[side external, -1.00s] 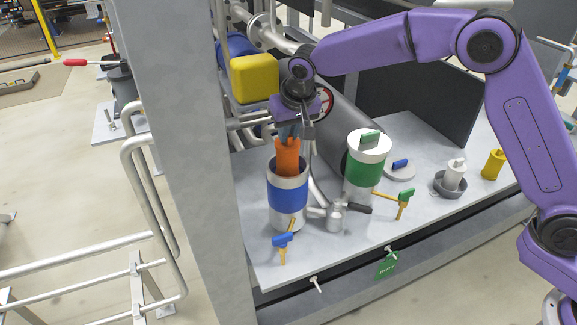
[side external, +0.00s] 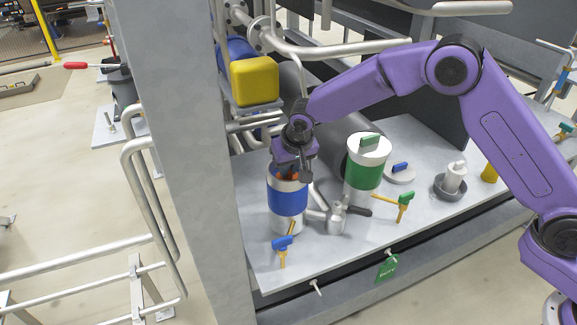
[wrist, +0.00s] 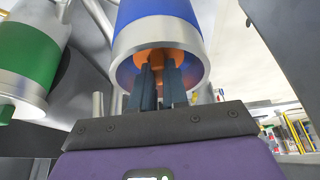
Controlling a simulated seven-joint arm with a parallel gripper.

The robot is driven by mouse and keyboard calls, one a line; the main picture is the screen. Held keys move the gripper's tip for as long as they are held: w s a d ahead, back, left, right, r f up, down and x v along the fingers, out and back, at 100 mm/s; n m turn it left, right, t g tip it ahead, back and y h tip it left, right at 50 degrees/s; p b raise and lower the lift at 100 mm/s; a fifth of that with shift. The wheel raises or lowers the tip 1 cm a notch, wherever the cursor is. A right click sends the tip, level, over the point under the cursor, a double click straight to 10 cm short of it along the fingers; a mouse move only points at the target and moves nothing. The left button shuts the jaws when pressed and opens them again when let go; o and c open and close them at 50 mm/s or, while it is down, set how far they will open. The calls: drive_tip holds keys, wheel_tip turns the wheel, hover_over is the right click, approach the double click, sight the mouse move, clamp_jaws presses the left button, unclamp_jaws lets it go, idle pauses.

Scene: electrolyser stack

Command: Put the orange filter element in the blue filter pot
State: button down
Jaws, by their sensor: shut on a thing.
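The blue filter pot (side external: 287,198) is a metal cylinder with a blue band, standing upright on the grey bench. The orange filter element (wrist: 160,56) is inside the pot's open mouth in the wrist view, with only its end showing. A little orange also shows at the rim in the side view. My gripper (wrist: 160,75) is shut on the end of the filter element, with its fingers at the pot's mouth. In the side view my wrist is right above the pot and hides most of its opening. How deep the element sits is hidden.
A green-banded pot (side external: 362,172) with a lid stands to the right. Blue-handled (side external: 282,243) and green-handled (side external: 406,198) valves stick out in front. A yellow box (side external: 254,80) and pipes are behind.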

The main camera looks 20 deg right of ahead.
drive_tip(key=c, duration=1.6)
unclamp_jaws()
drive_tip(key=shift+f, duration=0.15)
drive_tip(key=o, duration=0.5)
drive_tip(key=shift+c, duration=0.2)
drive_tip(key=v, duration=1.2)
drive_tip(key=shift+s, duration=0.1)
